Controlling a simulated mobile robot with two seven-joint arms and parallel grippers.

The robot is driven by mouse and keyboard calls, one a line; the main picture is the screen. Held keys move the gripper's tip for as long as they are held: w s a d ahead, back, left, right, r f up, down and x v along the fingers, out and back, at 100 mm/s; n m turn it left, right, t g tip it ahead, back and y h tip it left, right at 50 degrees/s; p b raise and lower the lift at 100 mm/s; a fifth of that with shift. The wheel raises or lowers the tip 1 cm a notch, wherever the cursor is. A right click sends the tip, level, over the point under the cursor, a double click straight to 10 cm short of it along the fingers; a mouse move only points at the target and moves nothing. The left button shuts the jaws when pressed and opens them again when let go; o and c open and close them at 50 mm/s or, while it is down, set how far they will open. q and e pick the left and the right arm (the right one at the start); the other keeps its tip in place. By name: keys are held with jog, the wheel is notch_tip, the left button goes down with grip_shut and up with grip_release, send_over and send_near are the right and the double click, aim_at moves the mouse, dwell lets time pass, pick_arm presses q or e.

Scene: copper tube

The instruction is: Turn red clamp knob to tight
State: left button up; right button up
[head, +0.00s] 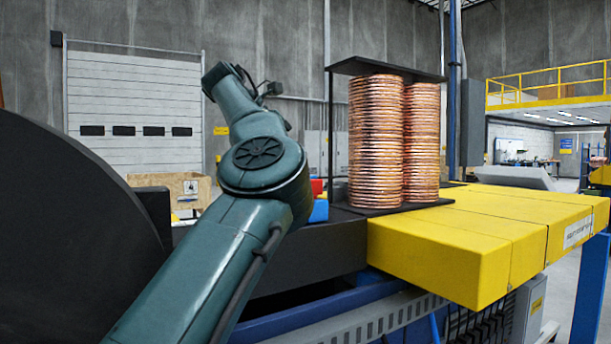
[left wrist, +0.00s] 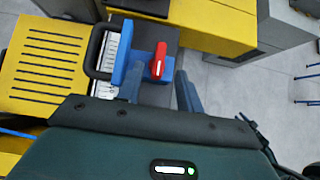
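The red clamp knob (left wrist: 158,60) shows in the left wrist view as a short upright handle beside a blue clamp body (left wrist: 129,58). In the head view only parts of the red knob (head: 317,187) and the blue body (head: 319,211) show behind my left arm. My left gripper (left wrist: 158,88) has its two dark blue fingers apart, with nothing between them. The knob lies just beyond the fingertips, roughly in line with the gap; I cannot tell whether they touch. In the head view my left gripper is hidden. My right gripper is in neither view.
A black handle (left wrist: 97,50) and a slotted yellow cover (left wrist: 45,65) lie left of the clamp. A large black disc (head: 70,240) stands at the left.

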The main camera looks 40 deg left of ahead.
pick_arm(q)
jog(key=v, duration=0.6)
jog(key=shift+s+r, duration=0.15)
jog(key=shift+r, duration=0.05)
